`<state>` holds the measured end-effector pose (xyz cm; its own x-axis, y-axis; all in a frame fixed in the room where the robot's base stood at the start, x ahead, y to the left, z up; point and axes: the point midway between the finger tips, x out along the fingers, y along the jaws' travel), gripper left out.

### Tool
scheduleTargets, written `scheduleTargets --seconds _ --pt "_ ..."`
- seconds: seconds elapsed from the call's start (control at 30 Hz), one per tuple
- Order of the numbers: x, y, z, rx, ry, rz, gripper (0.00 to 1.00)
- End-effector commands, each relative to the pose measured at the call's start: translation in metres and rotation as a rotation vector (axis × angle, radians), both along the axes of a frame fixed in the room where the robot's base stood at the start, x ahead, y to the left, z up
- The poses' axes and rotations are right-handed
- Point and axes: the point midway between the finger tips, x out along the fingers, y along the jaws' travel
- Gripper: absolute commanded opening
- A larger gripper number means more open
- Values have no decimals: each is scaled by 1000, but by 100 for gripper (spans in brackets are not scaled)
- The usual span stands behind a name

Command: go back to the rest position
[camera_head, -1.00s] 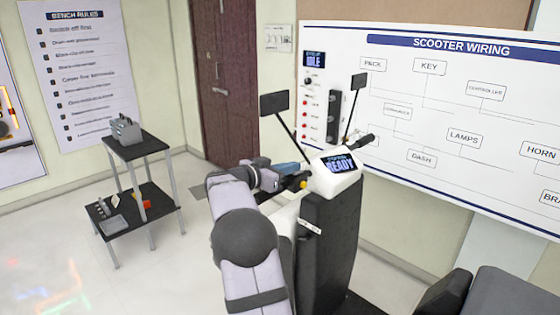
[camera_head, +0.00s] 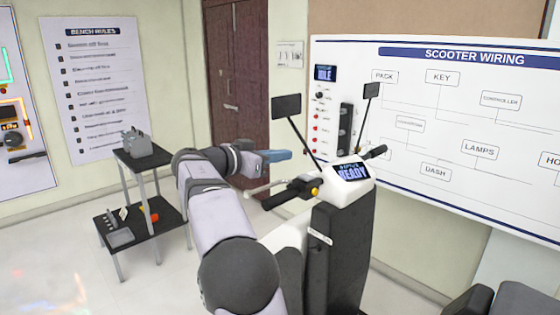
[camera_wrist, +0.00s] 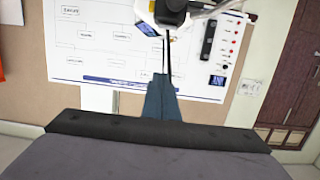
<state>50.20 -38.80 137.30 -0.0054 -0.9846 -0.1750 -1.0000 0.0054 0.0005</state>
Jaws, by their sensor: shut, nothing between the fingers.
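My gripper (camera_head: 277,155) shows in the head view as a blue-grey tip at the end of my arm, held in the air left of the scooter's handlebar and apart from it. It is shut and empty. In the wrist view the blue fingers (camera_wrist: 161,100) are together. The scooter (camera_head: 335,250) stands upright in the middle of the head view. Its dash display (camera_head: 352,172) reads READY. Its left grip (camera_head: 283,198) has a yellow button, and two mirrors rise above the handlebar. My forearm hides part of the scooter's lower front.
A two-tier black shelf (camera_head: 163,227) with grey parts stands at the left. The SCOOTER WIRING board (camera_head: 450,140) hangs on the wall behind the scooter. A brown door (camera_head: 236,90) is at the back. The floor between shelf and scooter looks clear.

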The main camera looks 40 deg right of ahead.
Motion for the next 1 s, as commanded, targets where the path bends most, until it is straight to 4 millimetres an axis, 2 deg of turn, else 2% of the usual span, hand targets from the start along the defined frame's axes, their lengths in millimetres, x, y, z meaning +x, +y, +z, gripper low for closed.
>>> scheduleTargets --seconds 0.47,0.63,0.77,0.87,1.0 --pt "0 1 1 0 0 0 0" --pt "6 12 -10 45 58 43 0" --pt "13 38 -36 145 190 139 0" --pt "16 69 -67 248 329 246 0" --pt "7 125 -116 408 541 433 0"
